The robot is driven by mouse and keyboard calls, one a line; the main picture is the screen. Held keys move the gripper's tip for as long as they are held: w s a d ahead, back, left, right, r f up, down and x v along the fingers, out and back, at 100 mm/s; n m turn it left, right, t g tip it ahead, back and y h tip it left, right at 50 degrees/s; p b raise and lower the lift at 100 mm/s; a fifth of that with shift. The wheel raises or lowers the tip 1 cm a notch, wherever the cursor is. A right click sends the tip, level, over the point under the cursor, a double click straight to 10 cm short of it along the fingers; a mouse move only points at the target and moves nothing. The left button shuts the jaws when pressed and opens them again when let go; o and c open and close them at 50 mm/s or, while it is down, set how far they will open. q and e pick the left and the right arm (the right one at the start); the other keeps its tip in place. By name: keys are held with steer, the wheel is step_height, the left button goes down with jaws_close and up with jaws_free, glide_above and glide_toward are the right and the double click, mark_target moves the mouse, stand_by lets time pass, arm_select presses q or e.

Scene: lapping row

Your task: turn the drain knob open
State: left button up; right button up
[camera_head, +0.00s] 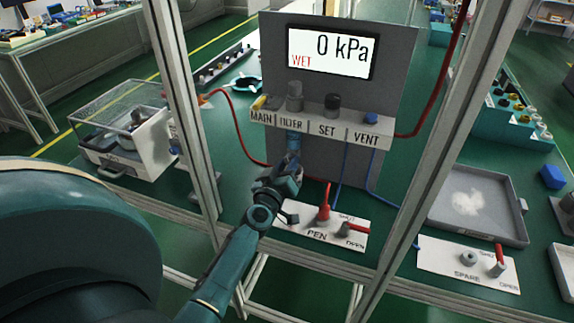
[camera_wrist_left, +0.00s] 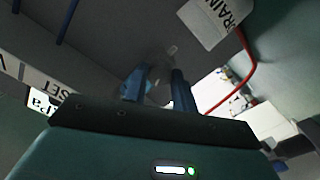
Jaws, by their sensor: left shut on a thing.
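My left gripper (camera_head: 292,146) reaches up under the panel's ledge, below the FILTER label. In the left wrist view its two blue fingers (camera_wrist_left: 158,82) are shut on a small greyish knob (camera_wrist_left: 158,92), mostly hidden between them. A white DRAIN label (camera_wrist_left: 222,20) hangs close by, so this appears to be the drain knob. How far it is turned cannot be told. In the head view the knob is hidden by the ledge and gripper. The display (camera_head: 331,52) reads 0 kPa and WET. My right gripper is not in view.
The ledge (camera_head: 320,128) carries MAIN, FILTER, SET and VENT labels with fittings above. A red hose (camera_head: 238,130) and blue tubes (camera_head: 370,175) run beside the arm. Frame posts (camera_head: 180,90) stand on both sides.

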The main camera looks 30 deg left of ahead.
arm_select(q)
steer(key=shift+n, duration=7.4)
steer(key=o, duration=1)
